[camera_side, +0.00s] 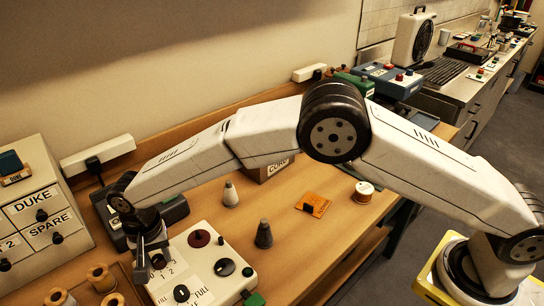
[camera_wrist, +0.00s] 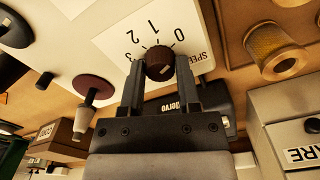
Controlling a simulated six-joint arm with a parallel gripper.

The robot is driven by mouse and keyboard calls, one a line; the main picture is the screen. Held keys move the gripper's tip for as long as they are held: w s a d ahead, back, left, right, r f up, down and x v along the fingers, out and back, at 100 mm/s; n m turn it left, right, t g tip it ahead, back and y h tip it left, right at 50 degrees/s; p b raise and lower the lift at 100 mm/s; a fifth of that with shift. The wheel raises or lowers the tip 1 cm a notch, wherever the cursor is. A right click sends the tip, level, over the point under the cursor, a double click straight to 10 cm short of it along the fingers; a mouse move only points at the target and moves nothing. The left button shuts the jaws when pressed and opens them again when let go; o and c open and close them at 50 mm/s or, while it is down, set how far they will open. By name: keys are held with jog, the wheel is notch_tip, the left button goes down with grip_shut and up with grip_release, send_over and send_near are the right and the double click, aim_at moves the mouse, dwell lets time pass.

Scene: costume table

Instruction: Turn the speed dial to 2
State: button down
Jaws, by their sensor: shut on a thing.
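The speed dial (camera_wrist: 158,65) is a small brown knob on a pale panel (camera_wrist: 90,40). A printed scale with 0, 1 and 2 (camera_wrist: 153,32) curves beside it, upside down in the wrist view. My gripper (camera_wrist: 159,70) has one finger on each side of the dial and is shut on it. A pale mark shows on the knob's face, but I cannot tell which number it points at. In the side view the dial (camera_side: 158,262) is partly hidden by my gripper (camera_side: 151,262), which points down over the panel's left part.
The panel also carries a dark red knob (camera_side: 199,238) and black knobs (camera_side: 224,267) close by. A drawer cabinet (camera_side: 42,215) marked DUKE and SPARE stands left, with spools (camera_side: 101,278) in front.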

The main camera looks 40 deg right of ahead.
jog(key=n, duration=0.4)
jog(key=shift+n, duration=0.3)
jog(key=n, duration=0.4)
jog(key=shift+n, duration=0.3)
jog(key=n, duration=0.4)
jog(key=shift+r, duration=0.1)
jog(key=shift+n, duration=2.2)
jog(key=shift+c, duration=1.6)
grip_release()
